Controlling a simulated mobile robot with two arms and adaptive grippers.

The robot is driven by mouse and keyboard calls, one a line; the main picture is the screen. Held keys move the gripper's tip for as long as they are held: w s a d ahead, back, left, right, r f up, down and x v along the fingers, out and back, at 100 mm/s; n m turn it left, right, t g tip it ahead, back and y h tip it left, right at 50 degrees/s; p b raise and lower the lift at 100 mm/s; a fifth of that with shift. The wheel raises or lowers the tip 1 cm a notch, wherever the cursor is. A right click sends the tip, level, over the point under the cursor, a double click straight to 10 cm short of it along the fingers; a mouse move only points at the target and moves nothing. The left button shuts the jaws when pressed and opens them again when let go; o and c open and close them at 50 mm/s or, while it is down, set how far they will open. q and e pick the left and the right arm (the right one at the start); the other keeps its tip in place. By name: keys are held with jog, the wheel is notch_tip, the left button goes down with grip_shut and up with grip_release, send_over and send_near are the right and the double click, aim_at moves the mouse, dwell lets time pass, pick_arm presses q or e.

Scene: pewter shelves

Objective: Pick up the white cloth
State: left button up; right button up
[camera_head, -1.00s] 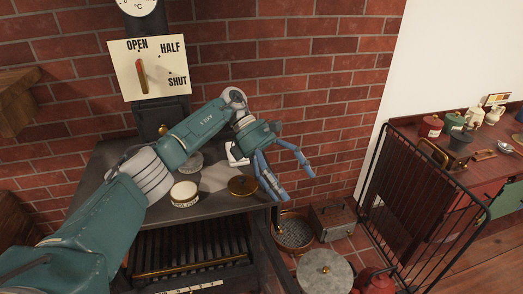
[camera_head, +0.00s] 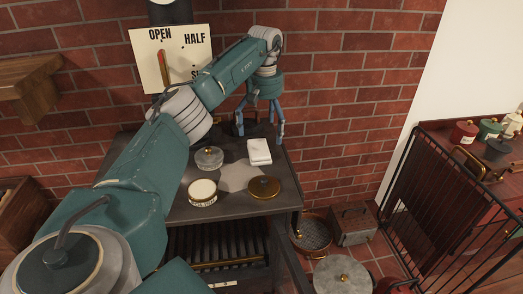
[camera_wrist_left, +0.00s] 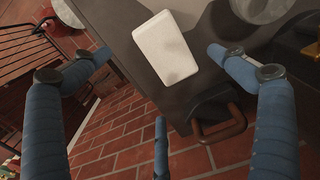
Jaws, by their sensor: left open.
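The white cloth (camera_head: 259,151) is a small folded rectangle lying flat near the back right of the dark stove top (camera_head: 228,209). It also shows in the left wrist view (camera_wrist_left: 165,48), near the edge of the top. My left gripper (camera_head: 262,131) is open and empty, its blue fingers hanging above and just behind the cloth in the head view. In the left wrist view my left gripper (camera_wrist_left: 160,60) has its fingers spread around the cloth's image, and I see no contact. My right gripper is not in view.
A glass lidded dish (camera_head: 209,157), a cream tin (camera_head: 203,191) and a brass lid (camera_head: 264,187) stand on the same top. A brick wall (camera_head: 345,100) rises close behind. Pans and a metal box (camera_head: 352,223) sit on the floor at right, near a black rail guard (camera_head: 437,205).

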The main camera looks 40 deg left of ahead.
aim_at(263, 147)
pick_arm(q)
jog(key=shift+f, duration=0.75)
jog(key=f+p, duration=0.2)
jog(key=f, duration=0.1)
jog(key=f+p, duration=0.1)
jog(key=shift+s+d+f, duration=0.15)
jog(key=shift+s+f, duration=0.1)
jog(key=shift+s, duration=0.1)
jog(key=shift+f, duration=0.25)
jog(key=shift+w, duration=0.1)
jog(key=shift+c, duration=1.3)
jog(key=c, duration=0.9)
